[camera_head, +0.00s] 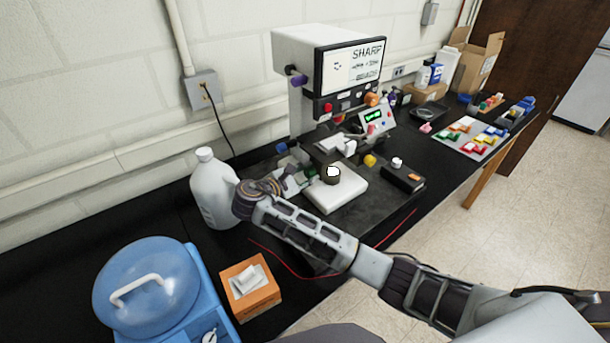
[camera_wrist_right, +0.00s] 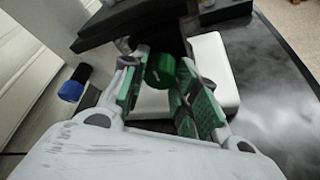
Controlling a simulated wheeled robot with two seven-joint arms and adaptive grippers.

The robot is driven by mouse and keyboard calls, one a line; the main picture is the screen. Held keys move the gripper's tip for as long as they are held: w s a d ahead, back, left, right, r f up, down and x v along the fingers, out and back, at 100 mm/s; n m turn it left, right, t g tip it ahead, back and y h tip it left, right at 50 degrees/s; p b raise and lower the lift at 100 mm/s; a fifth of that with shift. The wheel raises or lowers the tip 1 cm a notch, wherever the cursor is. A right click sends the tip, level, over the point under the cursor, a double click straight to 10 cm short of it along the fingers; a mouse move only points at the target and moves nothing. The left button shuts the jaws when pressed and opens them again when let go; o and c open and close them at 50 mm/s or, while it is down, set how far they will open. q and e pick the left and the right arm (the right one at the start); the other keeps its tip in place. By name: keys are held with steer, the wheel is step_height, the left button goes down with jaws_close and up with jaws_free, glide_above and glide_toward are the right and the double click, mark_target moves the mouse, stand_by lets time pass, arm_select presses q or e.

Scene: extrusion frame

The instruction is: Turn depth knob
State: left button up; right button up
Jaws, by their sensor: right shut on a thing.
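A dark green round knob (camera_wrist_right: 160,70) with a small pale mark sits under a dark part of the bench machine in the right wrist view. I take it to be the depth knob. My right gripper (camera_wrist_right: 163,84) has its green-padded fingers on both sides of the knob and is shut on it. In the head view my right gripper (camera_head: 303,174) reaches in at the machine's left side, and the knob cannot be made out there. The machine (camera_head: 300,60) carries a screen reading SHARP. My left gripper is not in view.
A white block (camera_head: 335,190) lies just right of the gripper. A white jug (camera_head: 212,188) stands close to my right wrist. A blue knob (camera_head: 282,148) is behind the gripper. An orange box (camera_head: 250,288) and a blue-lidded container (camera_head: 150,285) stand at front left.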

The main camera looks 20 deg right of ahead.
stand_by(0.4)
steer(key=shift+f+m+t, duration=0.15)
steer(key=shift+m+t, duration=0.35)
steer(key=shift+m, duration=0.2)
steer(key=shift+s+f+m+t+b, duration=0.1)
steer(key=shift+m+t+b, duration=0.5)
steer(key=shift+m+b, duration=0.2)
steer(key=shift+f+m+t+b, duration=0.1)
steer(key=shift+m+t+b, duration=0.4)
steer(key=shift+m+b, duration=0.7)
steer(key=shift+m+h+b, duration=0.4)
steer(key=shift+m+b, duration=0.2)
steer(key=shift+b, duration=0.15)
steer(key=o, duration=1)
